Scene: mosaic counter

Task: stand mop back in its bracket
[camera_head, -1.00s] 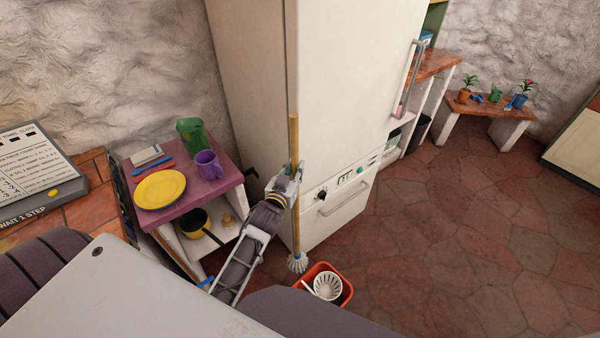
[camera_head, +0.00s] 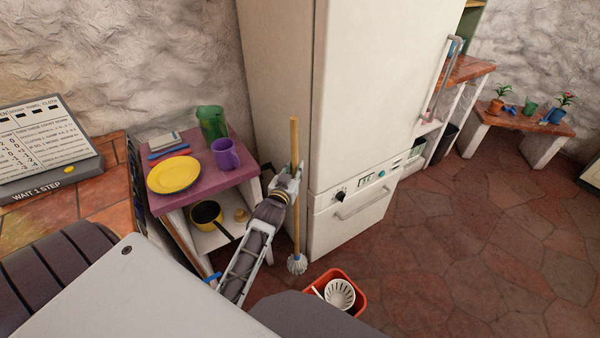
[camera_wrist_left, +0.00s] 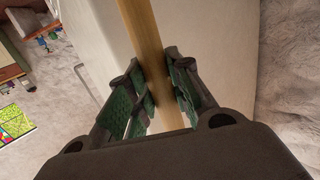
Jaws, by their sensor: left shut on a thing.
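The mop (camera_head: 295,220) has a wooden handle and a pale blue-white head, and it stands close to upright in the head view. My left gripper (camera_head: 290,178) is shut on the mop's handle, partway down from its top. In the left wrist view the wooden handle (camera_wrist_left: 148,45) passes between the green-padded fingers (camera_wrist_left: 160,92). The mop head (camera_head: 297,264) is low, near the floor beside the fridge; I cannot tell whether it touches the floor. A dark bracket-like part (camera_head: 266,172) shows just left of the handle, partly hidden behind my gripper. My right gripper is not in view.
The white fridge (camera_head: 365,110) stands right behind the mop. A red bucket with a white wringer (camera_head: 358,296) is on the floor to the right. A purple-topped shelf (camera_head: 205,187) with a plate, cups and a pan is at left. Open tiled floor (camera_head: 460,240) lies right.

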